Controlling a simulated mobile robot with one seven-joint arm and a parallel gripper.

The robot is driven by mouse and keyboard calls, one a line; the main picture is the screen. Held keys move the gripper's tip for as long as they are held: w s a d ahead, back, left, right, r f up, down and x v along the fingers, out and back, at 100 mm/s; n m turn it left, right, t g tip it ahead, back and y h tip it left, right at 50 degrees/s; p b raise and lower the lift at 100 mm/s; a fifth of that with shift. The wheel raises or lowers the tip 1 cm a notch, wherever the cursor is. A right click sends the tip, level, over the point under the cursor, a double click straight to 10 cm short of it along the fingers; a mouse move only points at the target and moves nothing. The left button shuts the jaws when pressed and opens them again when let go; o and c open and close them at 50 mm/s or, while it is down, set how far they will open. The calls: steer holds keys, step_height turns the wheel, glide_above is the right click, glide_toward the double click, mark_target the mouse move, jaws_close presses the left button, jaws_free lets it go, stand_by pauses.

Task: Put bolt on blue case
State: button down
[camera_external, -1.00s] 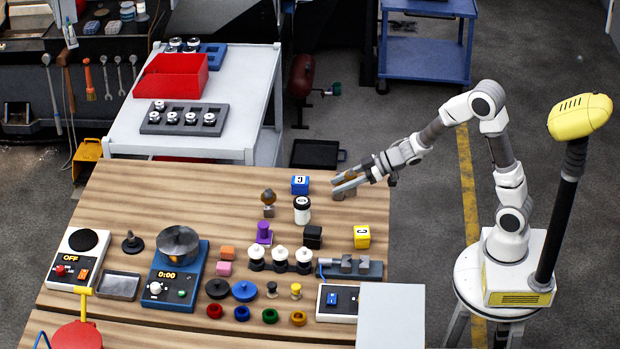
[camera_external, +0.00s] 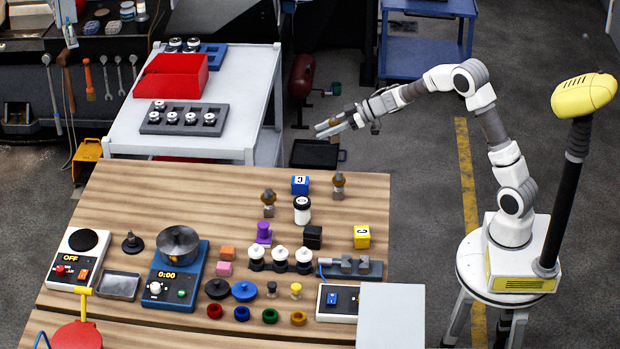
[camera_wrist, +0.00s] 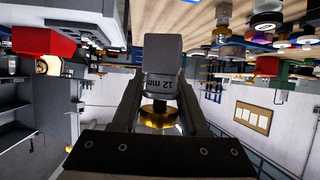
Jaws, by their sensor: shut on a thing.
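My gripper (camera_external: 322,130) is raised beyond the wooden table's far edge, right of the white cart. In the wrist view its fingers are shut on a grey piece marked 12 mm (camera_wrist: 163,85) with a brass-coloured part (camera_wrist: 158,114). It may be the bolt, but I cannot be sure. A small blue box marked C (camera_external: 300,185) sits near the table's far edge, below my gripper in the picture. A blue tray (camera_external: 216,48) lies on the cart's back end. Which is the blue case is unclear. Two brown-topped grey pieces stand beside the box (camera_external: 268,204) (camera_external: 339,186).
The white cart (camera_external: 240,115) holds a red bin (camera_external: 172,78) and a grey tray (camera_external: 155,127) of metal parts. A white jar (camera_external: 302,210), a black box (camera_external: 313,237) and a yellow box (camera_external: 361,236) stand nearby. The table's far left is clear.

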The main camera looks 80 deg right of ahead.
steer(key=d, duration=0.1)
steer(key=b, duration=0.3)
glide_above(300, 185)
steer(key=w+d, duration=0.2)
steer(key=w, duration=0.1)
step_height(300, 185, down, 7)
steer(key=shift+a+f+b, duration=0.1)
steer(key=shift+f+b, duration=0.55)
steer(key=shift+f, duration=1)
steer(key=shift+f, duration=0.2)
steer(key=shift+c, duration=2.2)
jaws_free()
